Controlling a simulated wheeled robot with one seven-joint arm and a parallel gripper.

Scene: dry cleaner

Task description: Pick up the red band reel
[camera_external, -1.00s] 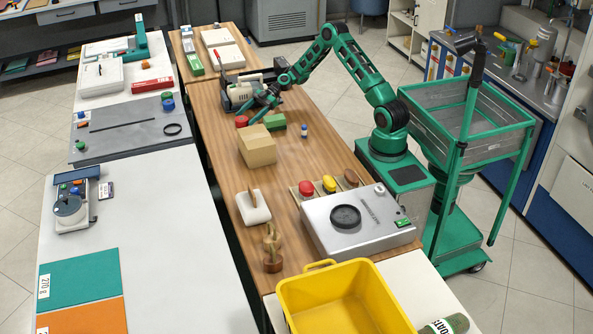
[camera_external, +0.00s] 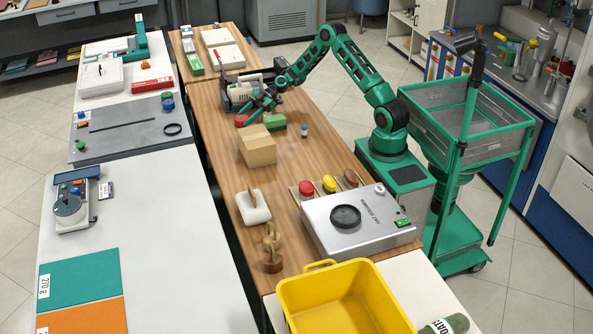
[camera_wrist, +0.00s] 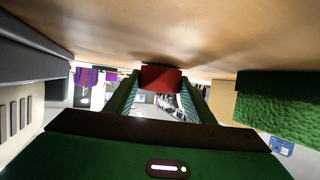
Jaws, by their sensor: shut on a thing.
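The red band reel (camera_external: 241,120) is at the left side of the wooden counter, near the middle of the external view. My gripper (camera_external: 249,116) reaches low over the counter from the right, its fingertips at the reel. In the wrist view the red reel (camera_wrist: 160,78) sits between the tips of my two fingers, and my gripper (camera_wrist: 160,85) is shut on it. The reel is close to the wood surface; I cannot tell whether it still touches it. Part of the reel is hidden by my fingers in the external view.
A green block (camera_external: 274,122) stands close on the right of the gripper; its rough side shows in the wrist view (camera_wrist: 284,98). A cardboard box (camera_external: 257,148) stands just in front. A pale machine (camera_external: 240,92) stands just behind. The counter to the right is mostly clear.

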